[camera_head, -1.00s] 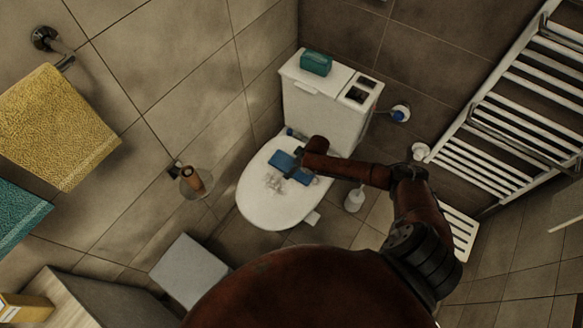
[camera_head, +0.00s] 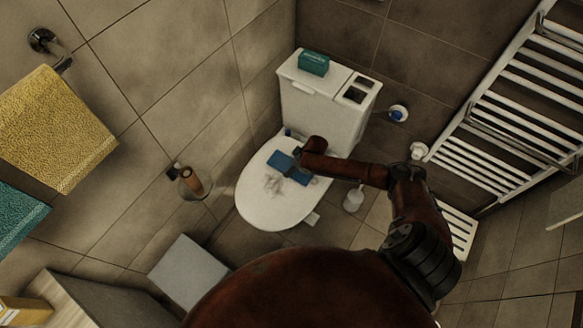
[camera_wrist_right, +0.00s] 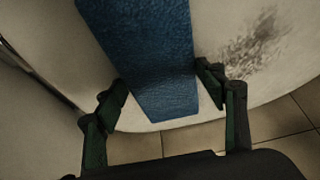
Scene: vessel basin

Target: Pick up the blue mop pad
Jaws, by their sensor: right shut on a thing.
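The blue mop pad (camera_head: 280,160) is over the white toilet lid (camera_head: 262,205), partly hidden by my right gripper (camera_head: 299,160) in the head view. In the right wrist view, the pad (camera_wrist_right: 145,45) is a long blue strip running between the two fingers of my right gripper (camera_wrist_right: 162,80). The fingers are closed against its two long edges. I cannot tell whether the pad touches the lid. My left gripper is in neither view.
A grey smudge (camera_head: 273,184) marks the lid; it also shows in the wrist view (camera_wrist_right: 255,40). A teal box (camera_head: 313,63) stands on the cistern (camera_head: 322,105). A white radiator (camera_head: 505,120) is right, a toilet brush (camera_head: 354,199) beside the toilet, and a wall-mounted holder (camera_head: 190,183) left.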

